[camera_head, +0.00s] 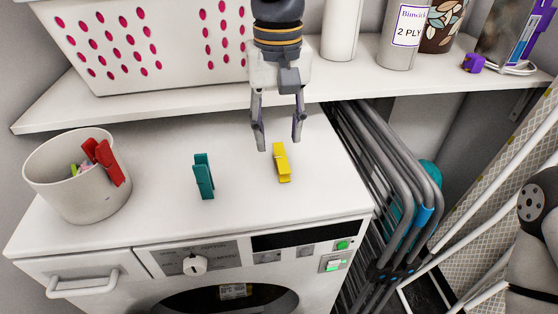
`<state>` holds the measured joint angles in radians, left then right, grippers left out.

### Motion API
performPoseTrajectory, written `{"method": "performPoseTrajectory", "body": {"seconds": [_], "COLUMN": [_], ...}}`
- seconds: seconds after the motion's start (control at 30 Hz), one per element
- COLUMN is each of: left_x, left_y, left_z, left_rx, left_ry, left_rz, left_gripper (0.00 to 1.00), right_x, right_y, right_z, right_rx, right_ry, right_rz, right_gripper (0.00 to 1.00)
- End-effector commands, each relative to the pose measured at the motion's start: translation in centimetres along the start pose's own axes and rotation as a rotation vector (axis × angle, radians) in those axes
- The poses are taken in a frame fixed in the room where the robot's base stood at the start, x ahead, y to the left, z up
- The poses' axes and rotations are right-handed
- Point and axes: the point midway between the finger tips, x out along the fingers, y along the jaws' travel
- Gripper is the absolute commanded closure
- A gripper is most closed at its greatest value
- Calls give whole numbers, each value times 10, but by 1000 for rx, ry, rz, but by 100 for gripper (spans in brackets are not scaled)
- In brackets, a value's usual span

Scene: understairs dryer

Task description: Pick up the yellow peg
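The yellow peg (282,163) stands or lies on the white top of the dryer (240,215), right of the middle; I cannot tell which. My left gripper (279,143) reaches in from the top with its fingers pointing down. Its two fingers are spread apart with nothing between them. The fingertips show just behind and above the yellow peg in the picture, apparently not touching it. My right gripper is not seen; only part of my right arm shows at the right edge.
A teal peg (203,176) is left of the yellow one. A white pot (75,190) with red and green pegs stands at the left. A shelf (190,98) behind bears a basket (150,45) and bottles. Folded grey racks (385,180) stand right of the dryer.

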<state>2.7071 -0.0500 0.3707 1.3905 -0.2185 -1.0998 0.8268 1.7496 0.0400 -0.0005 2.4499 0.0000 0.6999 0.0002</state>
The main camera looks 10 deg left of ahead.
Motion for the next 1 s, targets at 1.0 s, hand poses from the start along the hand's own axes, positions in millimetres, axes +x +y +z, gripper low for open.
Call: {"method": "performPoseTrajectory", "body": {"seconds": [1.0], "left_x": [53], "left_y": [7], "left_z": [2], "left_rx": [2], "left_ry": [1], "left_rz": [1], "left_gripper": [95], "right_x": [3], "right_y": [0], "right_z": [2], "right_rx": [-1], "right_ry": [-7], "right_rz": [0], "right_gripper": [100]}}
